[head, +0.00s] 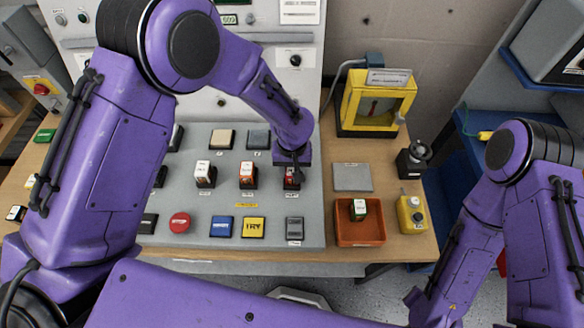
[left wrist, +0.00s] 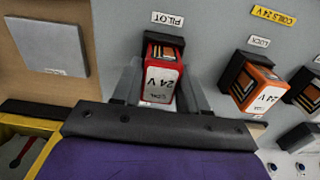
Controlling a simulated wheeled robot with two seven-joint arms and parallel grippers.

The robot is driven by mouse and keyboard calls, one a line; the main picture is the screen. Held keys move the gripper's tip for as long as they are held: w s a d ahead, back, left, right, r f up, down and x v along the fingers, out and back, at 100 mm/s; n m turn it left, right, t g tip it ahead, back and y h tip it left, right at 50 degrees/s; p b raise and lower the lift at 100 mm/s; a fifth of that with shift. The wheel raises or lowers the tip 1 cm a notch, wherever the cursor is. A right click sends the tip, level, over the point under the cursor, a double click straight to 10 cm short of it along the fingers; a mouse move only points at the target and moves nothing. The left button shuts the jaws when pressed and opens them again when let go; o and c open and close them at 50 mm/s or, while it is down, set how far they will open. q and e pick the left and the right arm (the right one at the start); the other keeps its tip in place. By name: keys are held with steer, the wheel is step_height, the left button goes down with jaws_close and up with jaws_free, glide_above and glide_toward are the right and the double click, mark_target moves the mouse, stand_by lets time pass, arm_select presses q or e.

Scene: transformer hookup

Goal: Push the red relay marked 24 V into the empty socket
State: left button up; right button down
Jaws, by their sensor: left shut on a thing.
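The red relay (left wrist: 161,82) is marked 24 V on its white label and stands at the black socket (left wrist: 164,40) labelled PILOT. My left gripper (left wrist: 161,98) is shut on it, one finger on each side. In the head view the left gripper (head: 292,160) points down at the panel's right part, with the red relay (head: 291,178) partly hidden beneath it. The relay lines up with the socket; I cannot tell how deep it sits. My right gripper is not in view; only its arm shows at the lower right.
An orange relay (head: 247,175) stands in the neighbouring socket, with a white-topped relay (head: 204,174) further left. A grey pad (head: 352,177) and an orange tray (head: 359,238) holding a green-and-white relay (head: 358,209) are at right. A yellow-framed box (head: 351,122) stands behind.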

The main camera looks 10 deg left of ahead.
arm_select(q)
steer(key=shift+f, duration=0.1)
steer(key=o, duration=1.1)
steer(key=shift+o, duration=0.2)
step_height(320, 180, up, 3)
steer(key=p, duration=0.3)
steer(key=shift+f, duration=0.1)
steer(key=shift+r, duration=1.1)
